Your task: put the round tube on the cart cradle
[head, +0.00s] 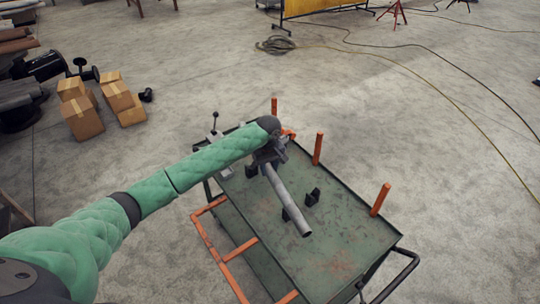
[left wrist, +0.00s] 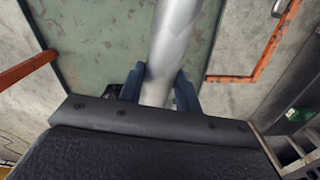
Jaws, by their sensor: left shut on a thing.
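The round tube (head: 288,200) is a plain grey pipe. My left gripper (head: 266,158) is shut on it near its far end, and the tube slants over the cart top toward the lower right. In the left wrist view the tube (left wrist: 175,45) runs up between the two dark blue fingers (left wrist: 159,90). The cart cradle shows as small black brackets: one (head: 312,197) to the right of the tube, others beside its left side (head: 286,215) and near the gripper (head: 250,171). I cannot tell whether the tube touches them. My right gripper is not in view.
The cart (head: 345,235) has a worn green top with a raised rim and a black handle (head: 398,275). Orange posts (head: 318,149) (head: 381,199) stand along its far right edge. Cardboard boxes (head: 84,118) sit on the floor at left. The floor right of the cart is clear except for cables.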

